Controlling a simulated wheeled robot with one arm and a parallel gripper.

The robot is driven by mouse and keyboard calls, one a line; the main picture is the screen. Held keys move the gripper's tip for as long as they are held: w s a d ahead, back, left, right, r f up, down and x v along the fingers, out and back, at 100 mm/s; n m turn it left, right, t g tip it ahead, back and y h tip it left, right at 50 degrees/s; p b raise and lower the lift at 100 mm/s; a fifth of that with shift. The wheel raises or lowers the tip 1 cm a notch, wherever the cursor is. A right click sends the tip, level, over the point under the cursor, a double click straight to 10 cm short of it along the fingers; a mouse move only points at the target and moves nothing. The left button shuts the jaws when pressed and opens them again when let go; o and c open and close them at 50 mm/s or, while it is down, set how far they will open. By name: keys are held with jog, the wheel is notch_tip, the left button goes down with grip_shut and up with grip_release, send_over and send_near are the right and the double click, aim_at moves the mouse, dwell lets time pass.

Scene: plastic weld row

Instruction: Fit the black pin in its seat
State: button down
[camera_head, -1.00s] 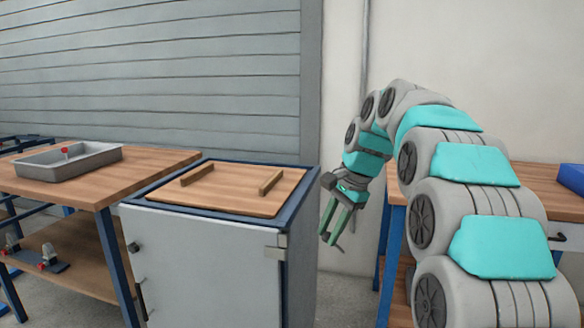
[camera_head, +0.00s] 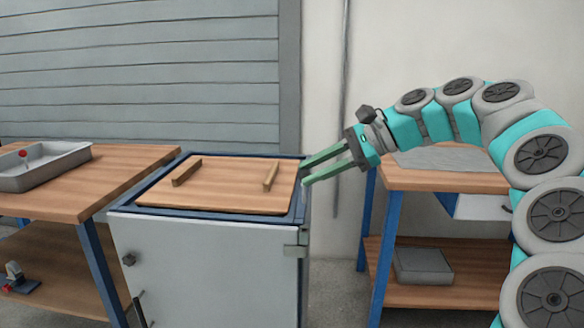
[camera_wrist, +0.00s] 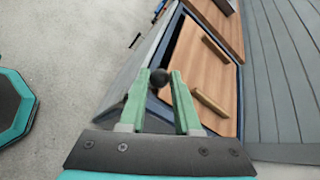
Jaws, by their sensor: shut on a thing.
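My gripper (camera_head: 305,174) reaches in from the right, its green fingers pointing left beside the right edge of the cabinet top. In the wrist view my gripper (camera_wrist: 161,82) has its fingertips on either side of a round black end, which I take to be the black pin (camera_wrist: 160,77). The rest of the pin is hidden, and I cannot make it out in the head view. The seat cannot be made out in either view.
The blue-edged cabinet (camera_head: 205,262) has a wooden board (camera_head: 222,190) with two raised wooden bars on top. A grey tray (camera_head: 62,165) with a red-topped thing stands on the left bench. A right bench (camera_head: 450,182) stands below my arm. A shuttered wall is behind.

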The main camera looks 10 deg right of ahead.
aim_at(305, 198)
notch_tip(305, 198, down, 5)
jog(key=b, duration=0.4)
jog(key=shift+r+p, duration=0.25)
jog(key=shift+p, duration=0.25)
dwell(0.6)
jog(key=shift+s+p, duration=0.1)
jog(key=shift+p, duration=0.35)
dwell(0.5)
jog(key=shift+f, duration=0.2)
jog(key=shift+f+b, duration=0.35)
jog(key=shift+f, duration=0.6)
jog(key=shift+p, duration=0.35)
jog(key=shift+f, duration=0.35)
dwell(0.6)
jog(key=shift+f, duration=0.35)
